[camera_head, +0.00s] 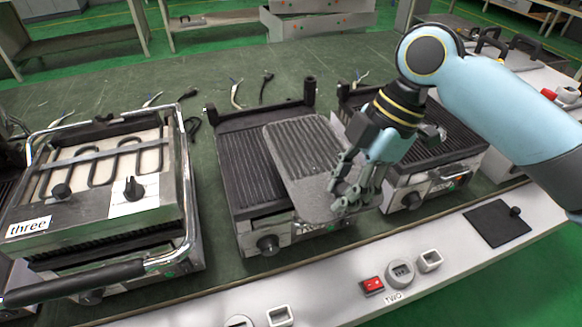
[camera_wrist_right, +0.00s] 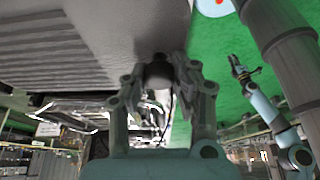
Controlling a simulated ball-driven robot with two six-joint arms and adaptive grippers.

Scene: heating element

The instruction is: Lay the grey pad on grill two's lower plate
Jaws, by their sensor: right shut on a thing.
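The grey pad (camera_head: 303,150), a flat plate with a ribbed area and a smooth front end, is over the right part of the middle grill's ribbed lower plate (camera_head: 245,165), slightly turned to it. I cannot tell the gap beneath. My right gripper (camera_head: 348,192) is shut on the pad's front right edge. In the right wrist view the pad (camera_wrist_right: 60,45) fills the upper left and the right gripper (camera_wrist_right: 160,70) meets its edge. The word TWO is on the front ledge, below and right of the middle grill. My left gripper (camera_wrist_right: 241,70) shows small in the right wrist view, its jaws unclear.
A grill marked three (camera_head: 110,200), with a front bar handle, stands at left. Another ribbed grill (camera_head: 440,145) stands close at right, partly behind my arm. A red switch (camera_head: 372,285) and sockets sit on the front ledge. Loose cables lie behind the grills.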

